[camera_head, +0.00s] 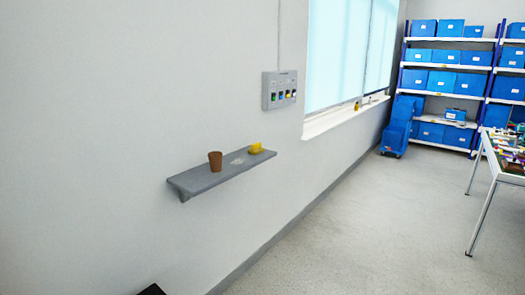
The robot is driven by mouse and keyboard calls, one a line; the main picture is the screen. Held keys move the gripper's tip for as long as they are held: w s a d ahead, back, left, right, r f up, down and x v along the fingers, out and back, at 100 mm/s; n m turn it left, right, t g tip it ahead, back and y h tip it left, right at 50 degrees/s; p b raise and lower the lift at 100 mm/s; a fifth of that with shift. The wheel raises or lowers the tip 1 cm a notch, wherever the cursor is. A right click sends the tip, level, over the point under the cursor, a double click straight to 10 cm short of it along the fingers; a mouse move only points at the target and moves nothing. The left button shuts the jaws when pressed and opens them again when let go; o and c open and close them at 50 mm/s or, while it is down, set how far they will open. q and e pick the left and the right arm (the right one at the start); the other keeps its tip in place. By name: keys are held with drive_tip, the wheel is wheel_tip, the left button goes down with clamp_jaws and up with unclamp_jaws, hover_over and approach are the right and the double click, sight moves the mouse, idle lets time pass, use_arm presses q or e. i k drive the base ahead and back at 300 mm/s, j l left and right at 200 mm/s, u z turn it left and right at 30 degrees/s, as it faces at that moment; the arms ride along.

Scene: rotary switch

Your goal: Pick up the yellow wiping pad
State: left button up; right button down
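The yellow wiping pad (256,148) is a small yellow object near the far right end of a grey wall shelf (212,178). It is small in the view, so its exact shape is hard to tell. Neither of my grippers shows in the head view. A dark shape at the bottom edge, left of the middle, is cut off and cannot be made out.
A brown cup (215,161) stands on the shelf, with a flat pale item (238,160) between it and the pad. A grey switch panel (280,90) hangs above. A table (500,160) stands right; blue bins fill racks behind.

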sight(256, 149)
drive_tip(key=i+l+u, duration=0.1)
drive_tip(key=i, duration=0.4)
drive_tip(key=i+l, duration=0.2)
drive_tip(key=i, duration=0.35)
drive_tip(key=i+l+u, duration=0.15)
drive_tip(key=i, duration=0.35)
drive_tip(key=i+l, duration=0.25)
drive_tip(key=i, duration=0.25)
drive_tip(key=i+l+u, duration=0.15)
drive_tip(key=i, duration=0.35)
drive_tip(key=i+l, duration=0.4)
drive_tip(key=i+j+u, duration=0.05)
drive_tip(key=i, duration=0.05)
